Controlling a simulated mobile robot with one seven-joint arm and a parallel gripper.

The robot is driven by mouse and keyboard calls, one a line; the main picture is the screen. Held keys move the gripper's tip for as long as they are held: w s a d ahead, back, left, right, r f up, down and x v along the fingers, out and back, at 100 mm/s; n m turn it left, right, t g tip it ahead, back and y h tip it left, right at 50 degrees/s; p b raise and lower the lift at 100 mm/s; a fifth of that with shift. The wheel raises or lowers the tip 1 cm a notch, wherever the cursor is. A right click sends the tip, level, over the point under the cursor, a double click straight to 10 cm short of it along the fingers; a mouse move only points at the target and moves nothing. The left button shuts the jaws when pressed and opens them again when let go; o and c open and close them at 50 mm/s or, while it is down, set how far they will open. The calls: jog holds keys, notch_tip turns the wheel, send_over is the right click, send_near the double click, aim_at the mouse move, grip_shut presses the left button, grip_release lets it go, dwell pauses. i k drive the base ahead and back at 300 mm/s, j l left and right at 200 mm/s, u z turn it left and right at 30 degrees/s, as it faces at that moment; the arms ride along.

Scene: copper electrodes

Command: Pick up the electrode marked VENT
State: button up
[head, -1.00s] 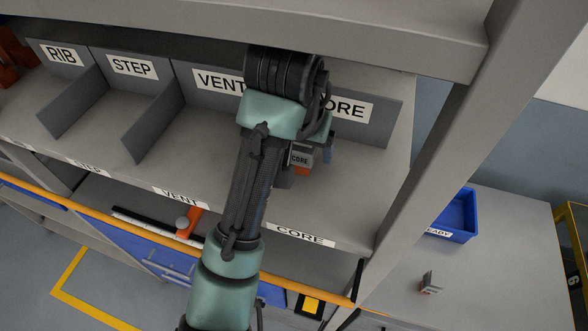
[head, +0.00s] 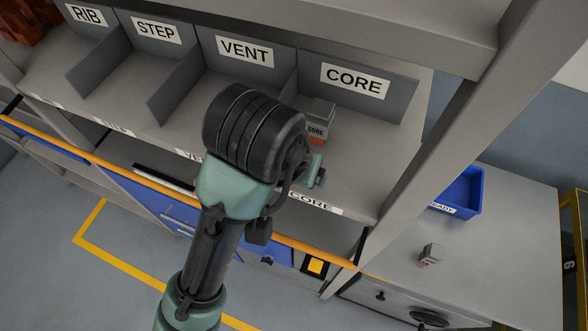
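No electrode with a readable VENT mark shows. The VENT bay (head: 244,50) carries its label on the back panel, and the visible part of its floor is bare; my arm hides the rest. A grey block with an orange-brown base, marked CORE (head: 318,123), stands in the CORE bay. A similar small block (head: 431,254) stands on the right-hand bench, its mark too small to read. My wrist is in front of the shelf edge, below and left of the CORE block. My gripper is mostly hidden behind it, so its fingers cannot be made out.
The RIB (head: 88,15) and STEP (head: 155,30) bays lie to the left, split by upright dividers. An upper shelf beam and a right post (head: 470,130) frame the shelf. A blue tray (head: 462,195) sits on the right bench (head: 500,270). An orange rail runs below the shelf.

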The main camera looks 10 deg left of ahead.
aim_at(432, 254)
jog(key=k, duration=1)
